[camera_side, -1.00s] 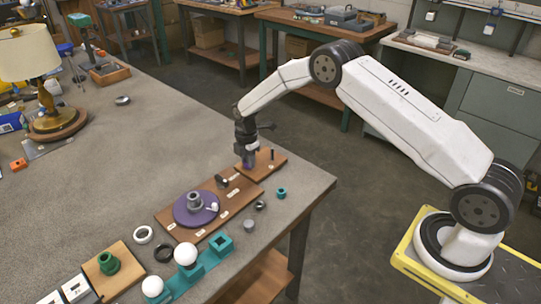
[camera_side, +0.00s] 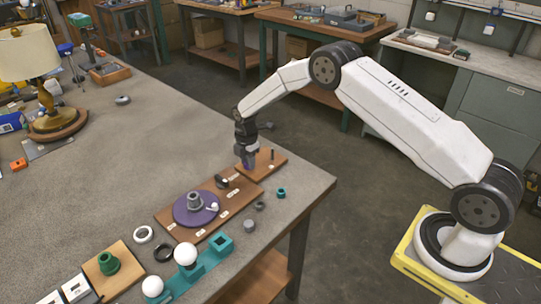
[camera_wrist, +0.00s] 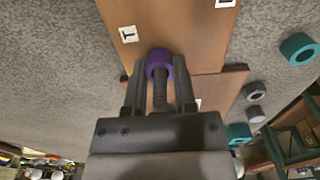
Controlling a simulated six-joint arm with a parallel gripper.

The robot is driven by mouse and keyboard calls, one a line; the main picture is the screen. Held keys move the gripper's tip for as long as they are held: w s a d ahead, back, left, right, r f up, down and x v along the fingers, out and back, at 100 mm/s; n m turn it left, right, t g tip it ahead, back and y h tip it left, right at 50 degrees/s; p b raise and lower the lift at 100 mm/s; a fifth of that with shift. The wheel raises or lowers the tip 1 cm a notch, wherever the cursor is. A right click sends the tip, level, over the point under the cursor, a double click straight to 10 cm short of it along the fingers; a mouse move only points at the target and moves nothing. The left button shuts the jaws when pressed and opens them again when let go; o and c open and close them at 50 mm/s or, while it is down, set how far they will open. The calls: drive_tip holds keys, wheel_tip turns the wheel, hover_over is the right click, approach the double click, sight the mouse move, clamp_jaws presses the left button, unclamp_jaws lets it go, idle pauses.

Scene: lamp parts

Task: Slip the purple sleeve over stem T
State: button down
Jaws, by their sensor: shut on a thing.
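The purple sleeve (camera_wrist: 159,62) is a short ring held between the fingertips of my gripper (camera_wrist: 158,72). In the side view my gripper (camera_side: 247,155) is low over the far wooden board (camera_side: 262,168), with a bit of purple showing at its tips. A dark ribbed rod (camera_wrist: 160,92) shows between the fingers below the sleeve in the wrist view. I cannot tell whether the sleeve is around a stem. The label T (camera_wrist: 128,34) is on a wooden board ahead of the fingers. A thin dark post (camera_side: 271,155) stands right of my gripper; stem T is not clearly identifiable.
A nearer wooden board (camera_side: 231,203) carries a purple disc (camera_side: 181,211) with a grey hub. A teal ring (camera_side: 281,193), a dark ring (camera_side: 260,206) and a grey nut (camera_side: 249,226) lie near the table edge. A teal holder (camera_side: 216,250) with white balls stands in front. The table's left middle is clear.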

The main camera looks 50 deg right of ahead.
drive_tip(key=shift+c, duration=1.7)
unclamp_jaws()
drive_tip(key=shift+r, duration=3.85)
